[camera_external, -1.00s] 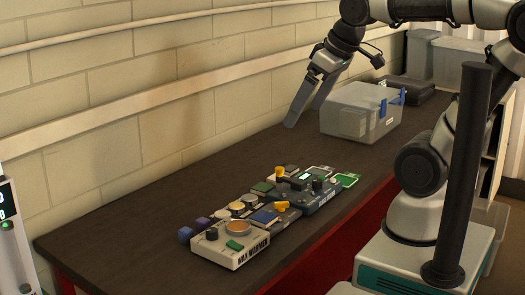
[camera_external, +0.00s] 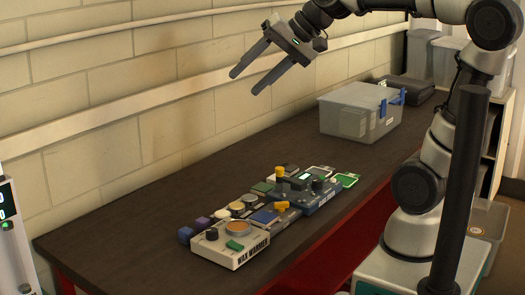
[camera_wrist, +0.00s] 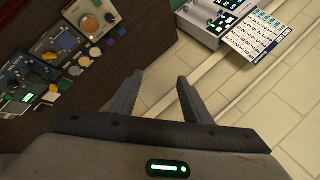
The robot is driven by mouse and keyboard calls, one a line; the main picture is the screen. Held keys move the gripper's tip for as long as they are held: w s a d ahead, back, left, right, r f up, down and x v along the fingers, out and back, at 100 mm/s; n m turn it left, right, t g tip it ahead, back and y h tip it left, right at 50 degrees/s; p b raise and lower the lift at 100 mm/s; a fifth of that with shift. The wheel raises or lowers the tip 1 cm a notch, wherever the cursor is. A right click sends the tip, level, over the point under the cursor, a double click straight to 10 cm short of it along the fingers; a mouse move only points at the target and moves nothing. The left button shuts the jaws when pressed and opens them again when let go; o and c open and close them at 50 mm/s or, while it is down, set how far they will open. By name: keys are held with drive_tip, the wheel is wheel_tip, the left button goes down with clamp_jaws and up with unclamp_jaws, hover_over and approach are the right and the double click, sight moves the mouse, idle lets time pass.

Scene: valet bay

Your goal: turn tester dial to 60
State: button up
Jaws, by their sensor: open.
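A blue-grey instrument box (camera_external: 318,200) with a small lit display and a black knob (camera_external: 318,184) stands at the far end of a row of devices on the bench. It looks like the tester, but its lettering and the dial's setting are too small to read. My gripper (camera_external: 247,82) is open and empty, high above the bench near the wall, well apart from the box. Its two spread fingers (camera_wrist: 159,78) show in the wrist view.
A white wax warmer (camera_external: 232,252) with an orange disc and dark knob stands at the row's near end. Small blocks and discs lie between. A grey lidded bin (camera_external: 355,115) stands farther back. The bench (camera_external: 130,215) left of the row is clear.

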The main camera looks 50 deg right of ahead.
drive_tip(key=w+d+m+h, duration=0.1)
drive_tip(key=w+d+m, duration=0.2)
drive_tip(key=w+d, duration=0.4)
drive_tip(key=n+g+h, duration=0.3)
drive_tip(key=n+g, duration=0.5)
drive_tip(key=n, duration=1)
approach(318, 180)
wheel_tip(318, 180, down, 9)
drive_tip(key=shift+r, duration=0.2)
drive_tip(key=shift+m, duration=0.3)
drive_tip(key=c, duration=1)
